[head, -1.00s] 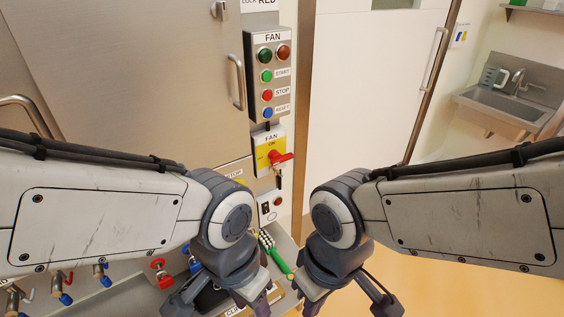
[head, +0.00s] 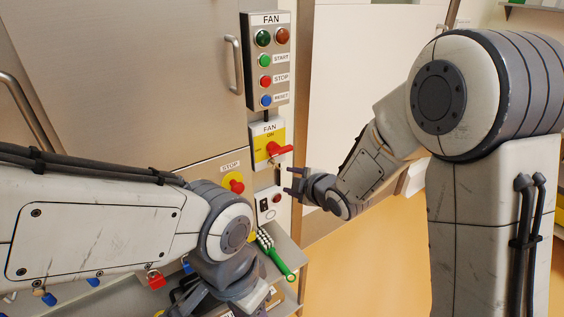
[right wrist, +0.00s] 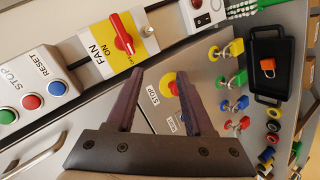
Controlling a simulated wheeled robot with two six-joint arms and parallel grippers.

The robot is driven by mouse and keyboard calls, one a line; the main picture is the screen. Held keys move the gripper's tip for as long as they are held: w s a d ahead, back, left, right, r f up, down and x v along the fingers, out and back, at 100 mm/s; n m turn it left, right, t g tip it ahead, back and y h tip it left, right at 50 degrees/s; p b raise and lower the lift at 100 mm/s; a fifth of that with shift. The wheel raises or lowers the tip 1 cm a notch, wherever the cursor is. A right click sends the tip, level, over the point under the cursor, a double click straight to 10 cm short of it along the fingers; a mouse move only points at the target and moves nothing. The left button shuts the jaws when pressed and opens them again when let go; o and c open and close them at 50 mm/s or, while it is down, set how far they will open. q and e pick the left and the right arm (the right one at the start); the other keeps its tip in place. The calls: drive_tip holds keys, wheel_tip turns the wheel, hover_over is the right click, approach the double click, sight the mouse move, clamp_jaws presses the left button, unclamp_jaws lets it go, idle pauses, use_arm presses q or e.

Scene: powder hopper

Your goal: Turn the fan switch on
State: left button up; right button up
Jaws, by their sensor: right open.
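The fan switch is a red rotary handle (head: 279,150) on a yellow plate marked FAN and ON, below the button box. In the head view the handle lies roughly sideways, and ON is printed above it. It also shows in the right wrist view (right wrist: 122,34), beyond the fingertips. My right gripper (head: 291,183) is open and empty, just below and right of the handle and apart from it. Its spread fingers also show in the right wrist view (right wrist: 160,77). My left gripper (head: 232,285) is low in the head view, its fingers not clearly visible.
Above the switch is a FAN box (head: 267,62) with lamps and START, STOP and RESET buttons. A yellow-red stop button (head: 235,184) is to the lower left. Below are a small rocker panel (head: 267,206) and a green-handled brush (head: 275,256). Free floor lies right.

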sight(280, 154)
drive_tip(key=w+d+f+n+t+y+b, duration=0.2)
drive_tip(key=w+d+n+t+y, duration=0.15)
drive_tip(key=w+n, duration=0.2)
drive_tip(key=shift+n+t+y, duration=0.25)
drive_tip(key=shift+n+y, duration=0.1)
drive_tip(key=shift+y, duration=0.1)
drive_tip(key=p+x, duration=0.2)
drive_tip(key=x, duration=0.8)
drive_tip(key=shift+s+a+r, duration=0.15)
drive_tip(key=shift+r, duration=0.05)
use_arm(q)
drive_tip(key=shift+f, duration=0.45)
use_arm(e)
clamp_jaws()
